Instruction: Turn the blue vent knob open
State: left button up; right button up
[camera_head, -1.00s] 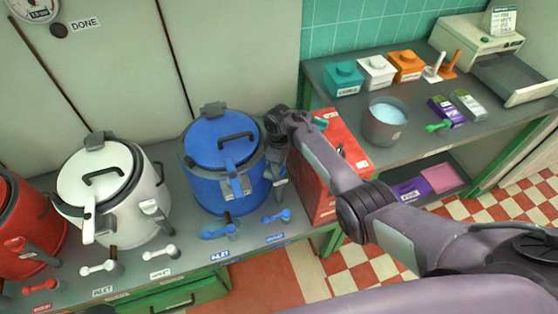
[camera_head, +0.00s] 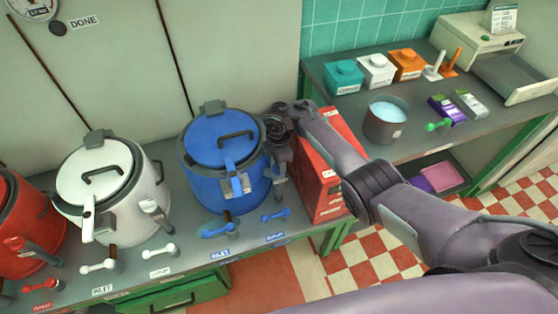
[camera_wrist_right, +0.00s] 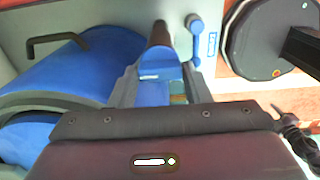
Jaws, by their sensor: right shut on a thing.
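The blue kettle (camera_head: 205,185) stands on the bench in the middle of the head view, its lid closed. A blue lever (camera_head: 230,170) hangs down its front. My right gripper (camera_head: 280,192) is at the kettle's right side, partly merged with the dark arm parts. In the right wrist view, the fingers of my right gripper (camera_wrist_right: 160,85) are on both sides of a blue block-like part (camera_wrist_right: 160,66), which looks like the vent knob, and are shut on it. How far the knob is turned cannot be told. My left gripper is not in view.
Blue inlet (camera_head: 220,230) and outlet (camera_head: 276,215) levers lie at the bench front. A white kettle (camera_head: 100,190) and a red kettle (camera_head: 20,220) stand to the left. A red box (camera_head: 325,190) is close on the right, beside my arm.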

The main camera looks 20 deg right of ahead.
dwell(0.4)
jog(key=o, duration=1)
notch_tip(320, 180, up, 8)
jog(key=shift+f+p, duration=0.1)
jog(key=shift+p, duration=0.7)
